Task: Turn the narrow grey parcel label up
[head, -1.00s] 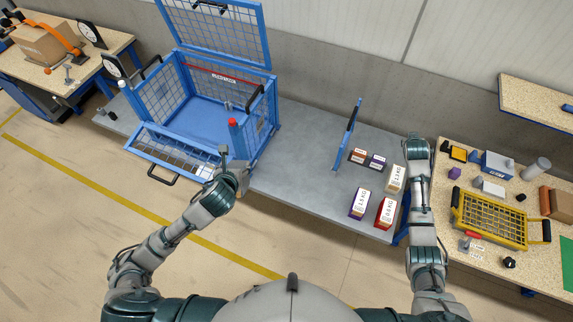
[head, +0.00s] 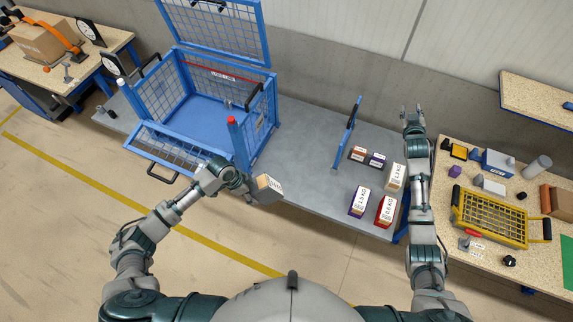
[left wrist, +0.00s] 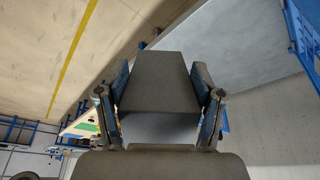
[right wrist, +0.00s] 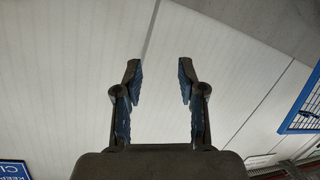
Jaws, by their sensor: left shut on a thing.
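The narrow grey parcel (head: 268,195) is in my left gripper (head: 253,190), in front of the blue wire cage and over the table's front edge. A pale label with dark print and a tan patch show on its upper face in the head view. In the left wrist view, the parcel (left wrist: 158,85) sits between both fingers, with plain dark grey faces toward the camera. My right gripper (head: 412,113) is raised at the right end of the table. In the right wrist view its fingers (right wrist: 160,75) are apart with nothing between them.
The blue cage (head: 238,143) stands open on the grey table (head: 310,145). A blue upright frame (head: 347,132), a purple-sided parcel (head: 359,202), a red-sided parcel (head: 386,211) and other small boxes are at the right. A yellow basket (head: 490,220) stands on the side bench.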

